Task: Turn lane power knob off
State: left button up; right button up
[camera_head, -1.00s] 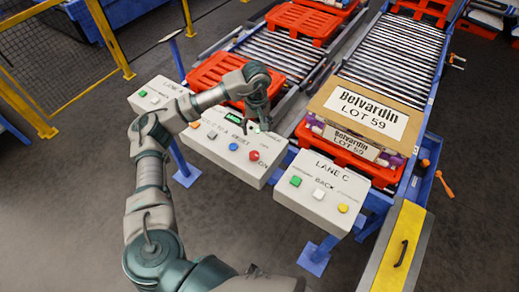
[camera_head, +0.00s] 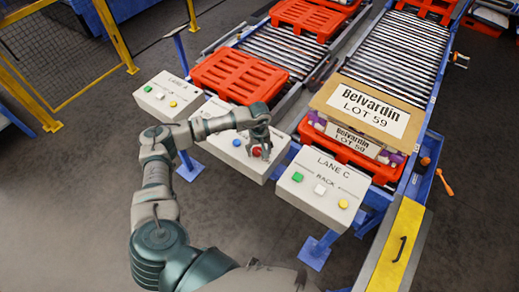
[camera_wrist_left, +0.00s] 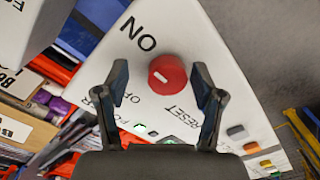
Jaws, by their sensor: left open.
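The red round knob (camera_wrist_left: 167,74) sits on the white sloped face of the middle control box (camera_head: 228,158). In the left wrist view, a short white mark on the knob slants toward its upper left. The word ON is printed above left of the knob and OFF below left. My left gripper (camera_wrist_left: 161,78) is open, with one finger on each side of the knob and visible gaps between. In the head view, my left gripper (camera_head: 261,150) is over the right end of the box and partly hides the red knob (camera_head: 257,153). My right gripper is not seen.
The Lane C box (camera_head: 322,188) stands close at the right, and the Lane A box (camera_head: 168,96) at the left. Behind are roller conveyors, a red pallet (camera_head: 238,75) and a Belvardin carton (camera_head: 367,107). A blue button (camera_head: 236,143) is left of the knob.

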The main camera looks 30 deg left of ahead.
pick_arm(q)
jog(key=shift+a, duration=0.35)
jog(key=shift+c, duration=0.9)
jog(key=shift+a+f, duration=0.15)
jog(key=shift+a, duration=0.25)
jog(key=c, duration=0.8)
jog(key=shift+a, duration=0.1)
jog(key=shift+c, duration=0.8)
jog(key=shift+d, duration=0.25)
jog(key=shift+d+n, duration=0.15)
jog(key=shift+n, duration=0.15)
jog(key=n+b, duration=0.2)
jog(key=shift+f+n, duration=0.1)
jog(key=shift+n, duration=0.2)
jog(key=n+b, duration=0.2)
jog(key=n, duration=0.3)
jog(key=shift+n, duration=0.3)
jog(key=n+b, duration=0.1)
jog(key=n, duration=0.3)
jog(key=shift+s, duration=0.1)
jog(key=n+b, duration=0.1)
jog(key=n, duration=0.4)
jog(key=shift+r, duration=0.2)
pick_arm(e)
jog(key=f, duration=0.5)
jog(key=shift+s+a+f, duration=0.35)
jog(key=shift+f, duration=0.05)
